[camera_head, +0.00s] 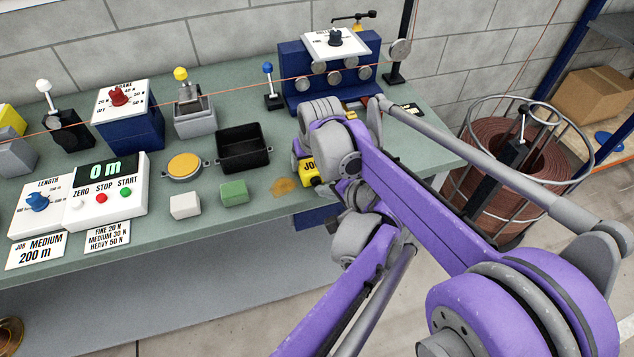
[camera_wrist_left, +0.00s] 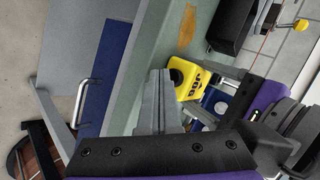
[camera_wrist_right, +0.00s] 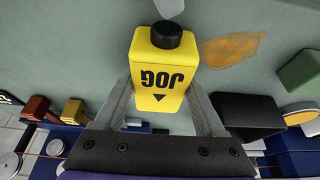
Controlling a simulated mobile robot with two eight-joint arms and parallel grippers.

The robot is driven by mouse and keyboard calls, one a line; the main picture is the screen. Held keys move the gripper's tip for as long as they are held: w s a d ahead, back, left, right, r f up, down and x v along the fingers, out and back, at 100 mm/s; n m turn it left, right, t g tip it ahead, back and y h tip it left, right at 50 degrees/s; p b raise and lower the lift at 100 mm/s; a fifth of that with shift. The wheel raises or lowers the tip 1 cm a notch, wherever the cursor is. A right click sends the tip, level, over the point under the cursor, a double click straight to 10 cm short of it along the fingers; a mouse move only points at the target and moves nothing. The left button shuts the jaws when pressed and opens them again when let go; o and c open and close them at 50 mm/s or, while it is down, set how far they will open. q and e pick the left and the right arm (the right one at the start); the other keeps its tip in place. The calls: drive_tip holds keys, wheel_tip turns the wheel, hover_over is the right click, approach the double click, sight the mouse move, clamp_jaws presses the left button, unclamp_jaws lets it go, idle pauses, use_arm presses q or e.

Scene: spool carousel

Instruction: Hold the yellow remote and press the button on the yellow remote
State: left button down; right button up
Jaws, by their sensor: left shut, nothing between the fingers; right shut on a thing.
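The yellow remote (camera_wrist_right: 158,75), marked JOG, is held between the fingers of my right gripper (camera_wrist_right: 160,90). Its black round button (camera_wrist_right: 166,34) points away from that gripper. In the head view the remote (camera_head: 308,173) is near the bench's front edge, partly hidden by my arms. In the left wrist view the remote (camera_wrist_left: 187,84) shows its black button (camera_wrist_left: 176,76) facing the tips of my left gripper (camera_wrist_left: 160,76). The left fingers are shut and empty, close beside the button; whether they touch it is unclear. My arms largely hide both grippers in the head view.
The green bench (camera_head: 262,208) carries a black tray (camera_head: 243,150), a green block (camera_head: 234,193), a white block (camera_head: 185,206) and a control box (camera_head: 105,195) showing 0 m. A blue roller unit (camera_head: 292,70) stands behind. A wire basket (camera_head: 480,180) stands right.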

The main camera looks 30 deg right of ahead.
use_arm(q)
drive_tip(key=shift+w+r, duration=0.15)
drive_tip(key=shift+w, duration=0.75)
drive_tip(key=shift+s, duration=0.15)
idle(0.6)
drive_tip(key=shift+s+a+r, duration=0.2)
drive_tip(key=shift+s+a, duration=0.4)
drive_tip(key=shift+s, duration=0.2)
drive_tip(key=shift+s+a+f, duration=0.1)
drive_tip(key=shift+s+a, duration=0.1)
drive_tip(key=shift+s, duration=1.1)
drive_tip(key=shift+s+a+f, duration=0.1)
drive_tip(key=shift+s+a, duration=0.1)
drive_tip(key=shift+s, duration=1.1)
idle(1.3)
drive_tip(key=s, duration=0.4)
drive_tip(key=shift+s+a, duration=0.15)
drive_tip(key=shift+a, duration=0.1)
